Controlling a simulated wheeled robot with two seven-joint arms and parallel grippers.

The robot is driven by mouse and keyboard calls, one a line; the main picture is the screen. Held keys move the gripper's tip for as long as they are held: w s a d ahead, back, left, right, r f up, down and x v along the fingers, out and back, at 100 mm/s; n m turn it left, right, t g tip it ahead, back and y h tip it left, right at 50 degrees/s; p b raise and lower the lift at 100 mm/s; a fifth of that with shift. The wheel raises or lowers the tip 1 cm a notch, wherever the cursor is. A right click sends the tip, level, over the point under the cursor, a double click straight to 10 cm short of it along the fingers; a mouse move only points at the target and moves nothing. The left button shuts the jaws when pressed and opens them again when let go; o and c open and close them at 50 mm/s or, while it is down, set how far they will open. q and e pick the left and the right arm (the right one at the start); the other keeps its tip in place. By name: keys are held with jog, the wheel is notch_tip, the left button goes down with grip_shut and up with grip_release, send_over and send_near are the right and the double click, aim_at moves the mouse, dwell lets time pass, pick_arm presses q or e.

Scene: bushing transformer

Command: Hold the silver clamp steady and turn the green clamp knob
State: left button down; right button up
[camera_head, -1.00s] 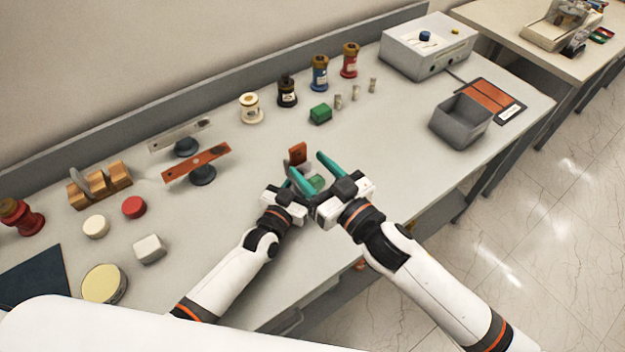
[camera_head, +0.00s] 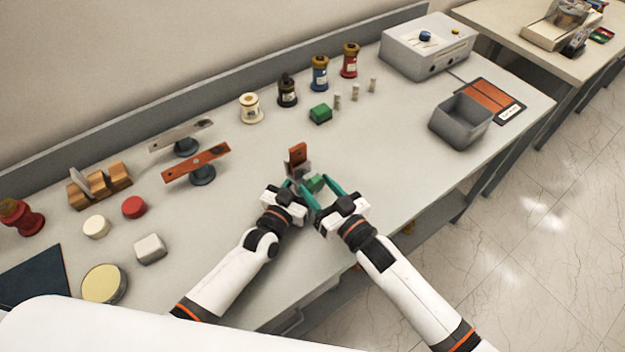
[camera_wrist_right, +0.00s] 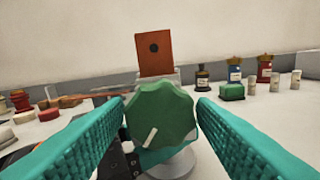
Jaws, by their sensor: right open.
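The green clamp knob (camera_head: 315,183) is on the near side of the silver clamp (camera_head: 301,172), with an orange-brown plate upright above it. In the right wrist view the knob (camera_wrist_right: 160,112) fills the middle, with a white mark low on its face; the grey clamp body (camera_wrist_right: 174,80) is mostly hidden behind it. My right gripper (camera_head: 320,187) is open, its teal fingers on either side of the knob with gaps visible. My left gripper (camera_head: 289,186) is at the clamp's left side; part of it shows below the knob. Its fingertips are largely hidden, so its grip is unclear.
Orange and grey bars (camera_head: 197,165) on round stands are to the left. Several coloured bushings (camera_head: 287,92) and a green block (camera_head: 320,113) stand behind. A grey bin (camera_head: 462,123) is at the right. The table between clamp and bin is clear.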

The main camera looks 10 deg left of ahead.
jog(key=shift+x, duration=1.4)
jog(key=shift+c, duration=0.5)
jog(key=c, duration=0.6)
jog(key=shift+n, duration=0.8)
jog(key=o, duration=0.7)
